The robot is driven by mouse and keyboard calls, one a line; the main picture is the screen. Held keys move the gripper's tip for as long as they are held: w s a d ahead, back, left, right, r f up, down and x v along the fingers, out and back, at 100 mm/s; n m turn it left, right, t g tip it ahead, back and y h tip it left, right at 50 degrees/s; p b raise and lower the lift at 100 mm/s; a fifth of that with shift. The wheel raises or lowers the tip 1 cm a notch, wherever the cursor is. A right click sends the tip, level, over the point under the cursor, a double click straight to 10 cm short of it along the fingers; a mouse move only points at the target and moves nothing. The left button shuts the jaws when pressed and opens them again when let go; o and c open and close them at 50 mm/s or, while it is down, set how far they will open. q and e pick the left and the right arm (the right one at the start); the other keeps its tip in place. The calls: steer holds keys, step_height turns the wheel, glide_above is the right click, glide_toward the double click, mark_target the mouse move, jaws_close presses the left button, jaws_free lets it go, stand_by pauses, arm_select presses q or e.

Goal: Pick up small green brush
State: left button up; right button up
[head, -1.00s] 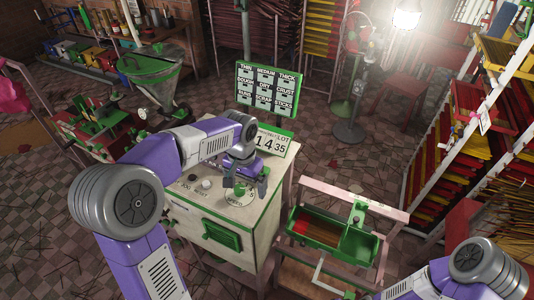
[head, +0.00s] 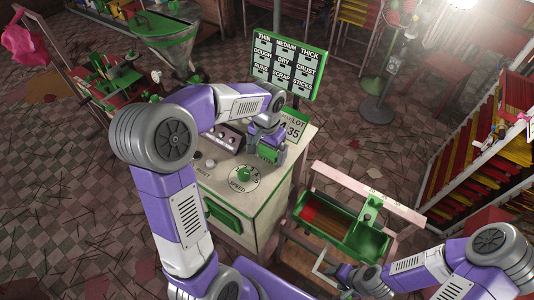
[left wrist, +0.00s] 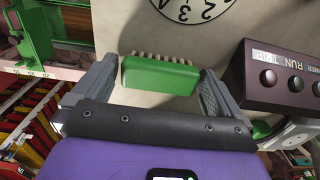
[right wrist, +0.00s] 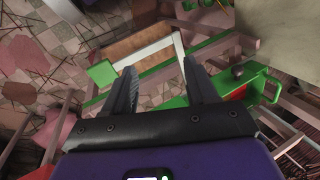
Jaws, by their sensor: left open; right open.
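The small green brush (left wrist: 160,75) with pale bristles lies on the light top of the cabinet. In the left wrist view it sits between the two open fingers of my left gripper (left wrist: 160,84), with a gap visible on each side. In the head view the brush (head: 268,153) shows just below my left gripper (head: 266,145), partly covered by it. My right gripper (right wrist: 160,88) is open and empty above the green tray frame; in the head view it (head: 345,278) is low beside that frame.
The cabinet top holds a speed dial (head: 244,178), a button box (head: 224,137) and a number sign (head: 292,127). A green label board (head: 290,68) stands behind. A green trough (head: 345,225) in a pink frame stands to the right.

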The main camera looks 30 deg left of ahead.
mark_target(267, 151)
arm_select(q)
steer(key=shift+s+f, duration=0.1)
steer(key=shift+f, duration=0.1)
steer(key=c, duration=0.9)
steer(key=shift+o, duration=0.2)
step_height(267, 151, up, 10)
steer(key=shift+r+p, duration=0.1)
steer(key=shift+p, duration=0.55)
